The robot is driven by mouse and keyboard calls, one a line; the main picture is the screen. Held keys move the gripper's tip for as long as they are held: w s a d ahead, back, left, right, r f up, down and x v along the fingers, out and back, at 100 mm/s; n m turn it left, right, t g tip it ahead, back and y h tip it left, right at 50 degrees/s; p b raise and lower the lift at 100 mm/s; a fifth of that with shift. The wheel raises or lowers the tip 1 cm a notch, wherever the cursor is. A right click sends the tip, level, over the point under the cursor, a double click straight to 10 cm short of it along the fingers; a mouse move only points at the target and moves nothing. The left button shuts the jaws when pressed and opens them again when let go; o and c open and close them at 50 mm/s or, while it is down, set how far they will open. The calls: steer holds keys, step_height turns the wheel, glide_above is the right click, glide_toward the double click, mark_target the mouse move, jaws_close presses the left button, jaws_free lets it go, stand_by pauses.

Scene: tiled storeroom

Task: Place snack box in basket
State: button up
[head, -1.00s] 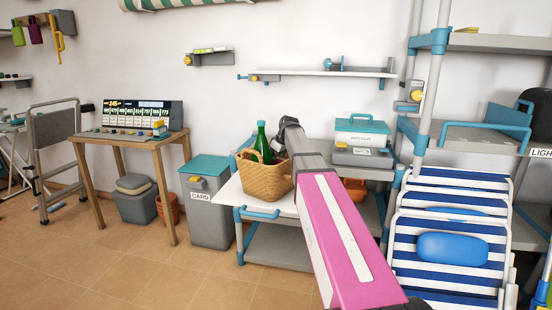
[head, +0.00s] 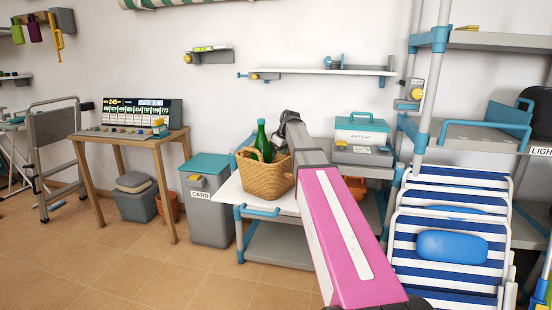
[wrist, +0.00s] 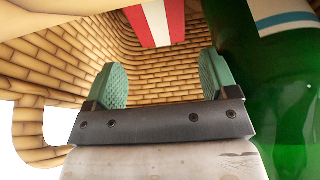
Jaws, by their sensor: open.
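The woven basket (head: 266,178) stands on a white shelf top in the head view, with a green bottle (head: 262,140) sticking out of it. In the wrist view, the basket's woven wall (wrist: 165,85) surrounds my gripper (wrist: 162,68). Its two green-padded fingers are apart with nothing between them. A red and white striped thing (wrist: 157,22), which looks like the snack box, shows inside the basket beyond the fingertips, only partly in view. The green bottle (wrist: 280,85) is close on the right of my gripper.
A grey bin (head: 208,215) with a teal lid stands left of the shelf. A teal case (head: 360,130) sits at the back right. Striped folding chairs (head: 450,225) stand at right. A wooden table (head: 130,143) is at left. Tiled floor lies open in front.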

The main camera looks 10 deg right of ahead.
steer(key=v, duration=1)
steer(key=shift+r, duration=0.3)
steer(key=shift+s, duration=0.1)
